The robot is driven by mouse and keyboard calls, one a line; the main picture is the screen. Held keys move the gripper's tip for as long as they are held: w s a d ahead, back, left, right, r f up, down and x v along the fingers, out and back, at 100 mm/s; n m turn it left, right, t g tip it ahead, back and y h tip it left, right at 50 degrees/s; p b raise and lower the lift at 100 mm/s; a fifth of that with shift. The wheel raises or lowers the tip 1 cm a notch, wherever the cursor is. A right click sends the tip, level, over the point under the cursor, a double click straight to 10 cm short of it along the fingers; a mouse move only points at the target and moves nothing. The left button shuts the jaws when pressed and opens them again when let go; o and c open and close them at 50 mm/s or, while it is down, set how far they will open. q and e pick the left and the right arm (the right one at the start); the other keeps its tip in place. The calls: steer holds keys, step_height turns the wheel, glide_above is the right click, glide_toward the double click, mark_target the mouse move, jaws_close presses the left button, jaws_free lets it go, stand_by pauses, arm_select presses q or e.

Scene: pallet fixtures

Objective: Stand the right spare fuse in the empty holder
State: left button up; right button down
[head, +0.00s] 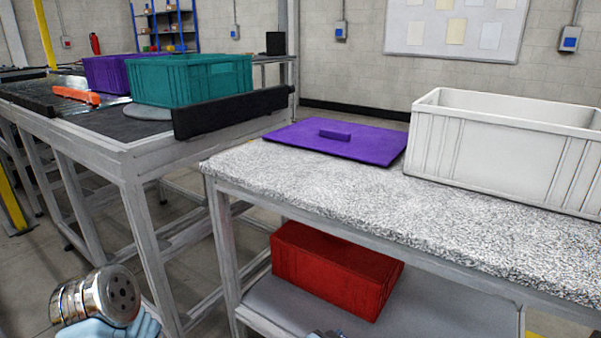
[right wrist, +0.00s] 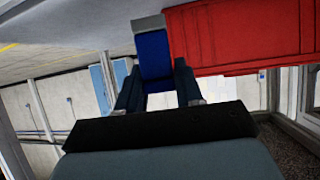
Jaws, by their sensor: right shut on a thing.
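In the right wrist view my right gripper (right wrist: 157,78) is shut on a blue block-shaped piece with a grey end, which looks like the spare fuse (right wrist: 154,54). Its grey end points away from the gripper, and its near part is partly hidden between the dark fingers. I see no empty holder in either view. My left gripper's fingers do not show in the head view; only a metal part of my arm shows at the lower left.
A speckled bench (head: 270,183) carries a purple lid (head: 300,140) and a white crate (head: 500,150). A red crate (head: 330,270) stands on its lower shelf; red also shows in the right wrist view. A teal crate (head: 190,82) stands on the left table. The bench's front left is clear.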

steer(key=s+d+r+m+g+h, duration=0.1)
steer(key=d+m+g, duration=0.1)
steer(key=d, duration=0.8)
step_height(320, 180, up, 10)
steer(key=w+n+t+y, duration=0.1)
steer(key=n+t+y, duration=0.3)
steer(key=n+y, duration=0.1)
steer(key=shift+w+d+r+n+y, duration=0.2)
steer(key=shift+w+r+n+y, duration=0.15)
steer(key=shift+n, duration=0.55)
steer(key=shift+f, duration=0.15)
